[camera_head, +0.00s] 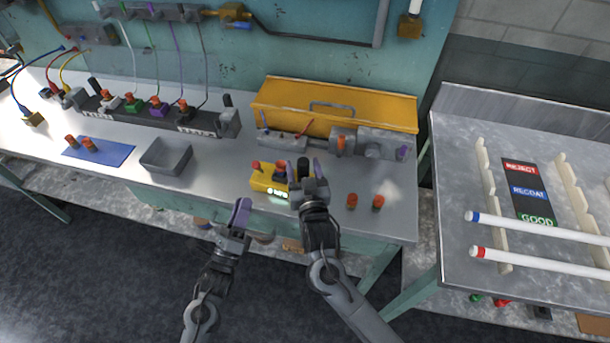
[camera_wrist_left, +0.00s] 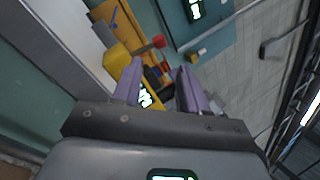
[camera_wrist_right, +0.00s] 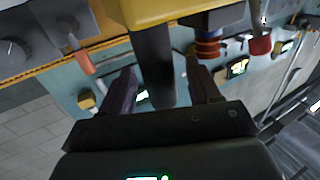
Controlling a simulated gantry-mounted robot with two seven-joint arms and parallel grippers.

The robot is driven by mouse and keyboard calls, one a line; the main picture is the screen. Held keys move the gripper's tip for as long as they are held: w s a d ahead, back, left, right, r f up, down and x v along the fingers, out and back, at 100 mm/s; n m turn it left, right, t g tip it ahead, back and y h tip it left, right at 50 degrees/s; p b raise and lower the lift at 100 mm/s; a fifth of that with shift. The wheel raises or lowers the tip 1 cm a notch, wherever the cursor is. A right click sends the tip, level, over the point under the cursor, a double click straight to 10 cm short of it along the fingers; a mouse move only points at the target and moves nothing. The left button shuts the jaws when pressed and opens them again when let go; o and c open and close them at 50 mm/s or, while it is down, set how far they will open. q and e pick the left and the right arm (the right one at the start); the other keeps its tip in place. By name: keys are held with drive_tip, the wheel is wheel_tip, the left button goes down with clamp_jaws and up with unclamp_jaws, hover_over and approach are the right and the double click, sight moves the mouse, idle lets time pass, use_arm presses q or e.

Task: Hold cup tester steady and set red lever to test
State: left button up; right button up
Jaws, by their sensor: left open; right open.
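The yellow cup tester (camera_head: 262,184) stands near the bench's front edge, with a lit display facing front. Its red-knobbed lever (camera_head: 256,165) rises at its left end. In the left wrist view the red lever knob (camera_wrist_left: 158,42) is above the yellow body (camera_wrist_left: 118,62). My right gripper (camera_head: 305,172) is open at the tester's right end. In the right wrist view its fingers stand either side of a black cylinder (camera_wrist_right: 153,62); contact is unclear. My left gripper (camera_head: 239,212) is open and empty, apart from the tester, in front of the bench edge.
A yellow toolbox (camera_head: 340,105) and a grey fixture (camera_head: 380,143) stand behind. Two orange pieces (camera_head: 365,201) are to the right. A grey bin (camera_head: 166,156) and a blue mat (camera_head: 97,151) lie left. White tubes rest on the right-hand table's racks (camera_head: 492,200).

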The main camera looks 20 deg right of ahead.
drive_tip(key=shift+c, duration=0.4)
clamp_jaws()
use_arm(q)
drive_tip(key=shift+n, duration=0.3)
drive_tip(key=c, duration=0.6)
drive_tip(key=shift+a+r+n, duration=0.15)
drive_tip(key=shift+n, duration=0.35)
clamp_jaws()
use_arm(e)
drive_tip(key=shift+w, duration=0.1)
use_arm(q)
drive_tip(key=s+f+n+t+y, duration=0.2)
drive_tip(key=s+f+n+y, duration=0.1)
drive_tip(key=s+n, duration=0.3)
drive_tip(key=n, duration=0.2)
drive_tip(key=shift+f+n, duration=0.2)
drive_tip(key=shift+n, duration=0.1)
